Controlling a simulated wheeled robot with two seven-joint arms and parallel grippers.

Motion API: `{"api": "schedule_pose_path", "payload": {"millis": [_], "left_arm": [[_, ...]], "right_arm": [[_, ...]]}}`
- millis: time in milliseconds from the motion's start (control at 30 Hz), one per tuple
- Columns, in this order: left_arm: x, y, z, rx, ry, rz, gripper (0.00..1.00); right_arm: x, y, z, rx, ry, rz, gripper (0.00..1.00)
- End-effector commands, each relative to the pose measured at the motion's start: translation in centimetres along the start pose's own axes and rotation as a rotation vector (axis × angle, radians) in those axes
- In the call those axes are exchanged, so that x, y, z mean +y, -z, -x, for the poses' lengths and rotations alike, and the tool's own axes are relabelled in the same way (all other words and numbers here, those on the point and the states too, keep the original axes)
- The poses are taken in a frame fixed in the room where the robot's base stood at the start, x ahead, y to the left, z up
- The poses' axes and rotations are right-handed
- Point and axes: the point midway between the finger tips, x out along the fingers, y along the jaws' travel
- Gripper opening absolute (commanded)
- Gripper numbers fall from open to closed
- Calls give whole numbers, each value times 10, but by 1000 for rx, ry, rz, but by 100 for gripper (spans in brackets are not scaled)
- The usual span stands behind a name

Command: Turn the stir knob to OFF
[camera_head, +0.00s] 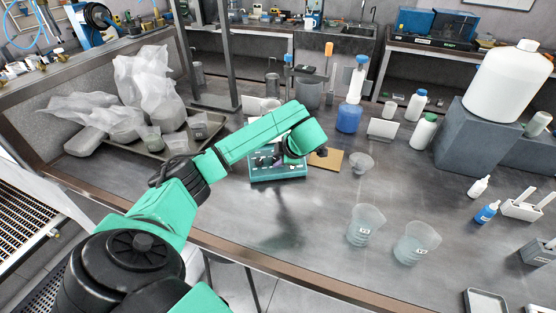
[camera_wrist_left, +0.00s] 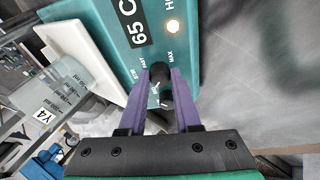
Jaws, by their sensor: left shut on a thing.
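The teal stirrer unit (camera_head: 278,174) sits on the dark bench in the head view, partly covered by my left arm. In the left wrist view its teal panel (camera_wrist_left: 118,40) fills the upper middle, with "65 C" and small "FAST" and "MAX" marks. The black stir knob (camera_wrist_left: 160,73) sits between the purple fingers of my left gripper (camera_wrist_left: 161,80), which is shut on it. The knob's pointer setting cannot be read clearly. In the head view the left gripper is mostly hidden behind the arm's end. My right gripper is not in view.
A white plate (camera_wrist_left: 80,58) and a clear vessel marked Y4 show beside the panel. A blue-filled bottle (camera_head: 349,116), a small clear cup (camera_head: 361,163) and two clear beakers (camera_head: 365,226) stand right of the unit. A tray (camera_head: 152,152) with bagged items lies left.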

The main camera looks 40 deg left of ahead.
Motion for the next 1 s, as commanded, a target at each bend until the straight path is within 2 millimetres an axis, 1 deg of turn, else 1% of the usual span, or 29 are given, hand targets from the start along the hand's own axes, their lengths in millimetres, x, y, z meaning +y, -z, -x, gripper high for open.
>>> {"api": "schedule_pose_path", "payload": {"millis": [33, 167, 400, 1000], "left_arm": [[0, 0, -2, 0, 5, 26, 0], [0, 0, -2, 1, 27, 114, 0], [2, 0, -2, -1, 80, 324, 0], [4, 2, -2, -1, 221, 877, 0]], "right_arm": [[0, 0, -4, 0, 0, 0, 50], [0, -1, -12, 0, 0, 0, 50], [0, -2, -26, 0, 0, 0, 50], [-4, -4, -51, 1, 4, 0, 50]]}}
